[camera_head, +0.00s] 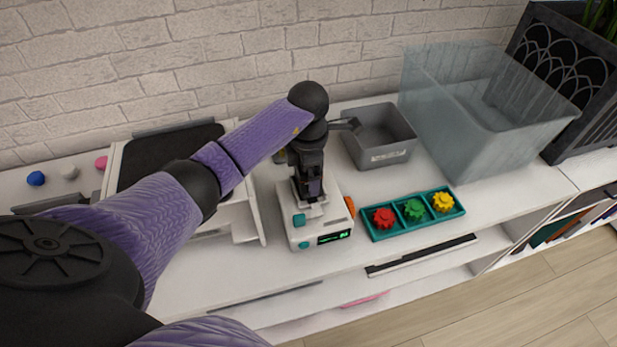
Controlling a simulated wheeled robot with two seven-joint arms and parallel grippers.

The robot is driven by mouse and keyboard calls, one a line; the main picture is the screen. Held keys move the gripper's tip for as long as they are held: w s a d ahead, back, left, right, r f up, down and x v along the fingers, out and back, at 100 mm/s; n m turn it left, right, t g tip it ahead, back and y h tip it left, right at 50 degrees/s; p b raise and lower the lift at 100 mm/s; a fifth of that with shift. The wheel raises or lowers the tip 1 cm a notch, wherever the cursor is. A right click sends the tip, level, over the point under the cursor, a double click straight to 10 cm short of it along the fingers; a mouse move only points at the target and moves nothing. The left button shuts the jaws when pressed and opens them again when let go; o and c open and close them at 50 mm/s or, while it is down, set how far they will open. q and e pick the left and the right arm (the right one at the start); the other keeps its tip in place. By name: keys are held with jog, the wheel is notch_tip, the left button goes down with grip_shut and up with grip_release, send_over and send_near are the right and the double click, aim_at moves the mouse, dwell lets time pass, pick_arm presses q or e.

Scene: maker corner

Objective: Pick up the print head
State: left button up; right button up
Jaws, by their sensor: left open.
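My left gripper (309,192) points down from the purple arm over a white box (318,236) with teal knobs and a small green display. The gripper is open. Its fingers are low, just above or at the top of the box, around a small grey part that is mostly covered. I cannot tell whether this part is the print head or whether the fingers touch it. No other print head can be made out. My right gripper is not in view.
A white machine with a black bed (165,155) stands left, partly behind my arm. A grey bin (381,153) stands behind. A teal tray (378,235) holds red, green and yellow gears. A clear tub (450,120) stands right. The counter's front edge is near the tray.

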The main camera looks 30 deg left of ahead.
pick_arm(q)
jog(key=shift+r, duration=0.1)
jog(key=c, duration=1.3)
notch_tip(320, 180, up, 9)
jog(key=shift+r+p, duration=0.1)
jog(key=shift+p, duration=1.1)
jog(key=shift+c, duration=0.2)
jog(key=shift+r, duration=0.4)
